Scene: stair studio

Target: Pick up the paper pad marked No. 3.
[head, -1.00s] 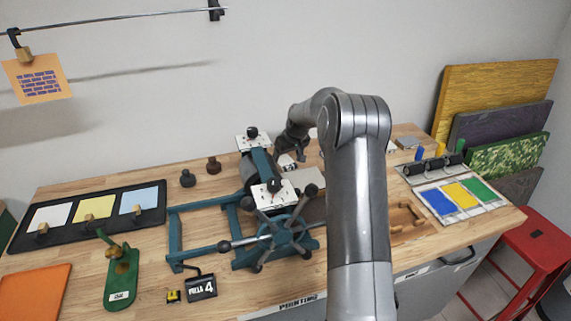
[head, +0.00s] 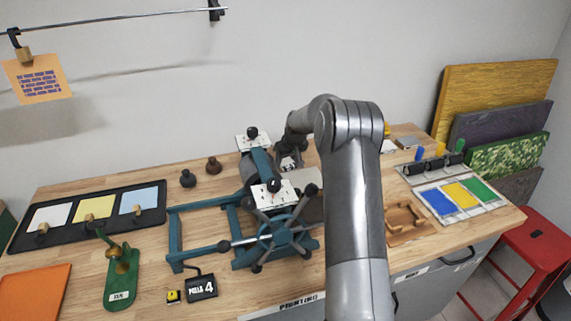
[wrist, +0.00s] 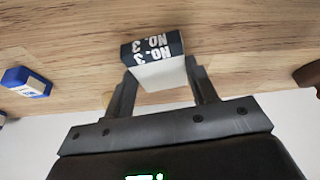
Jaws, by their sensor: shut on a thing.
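The paper pad marked No. 3 (wrist: 155,62) is a small block with a dark band, white lettering "NO. 3" and a pale face. In the wrist view it sits between the two fingers of my gripper (wrist: 158,92), which is shut on it. In the head view my gripper (head: 290,158) is behind the press, near the wall side of the table, and the pad (head: 288,164) shows small and partly hidden there. I cannot tell whether the pad touches the tabletop.
A teal press with a spoked wheel (head: 275,237) stands just in front of my gripper. Two dark knobs (head: 188,178) stand to its left. A wooden holder (head: 405,222) and an ink tray (head: 455,198) lie to the right. A blue object (wrist: 26,82) shows in the wrist view.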

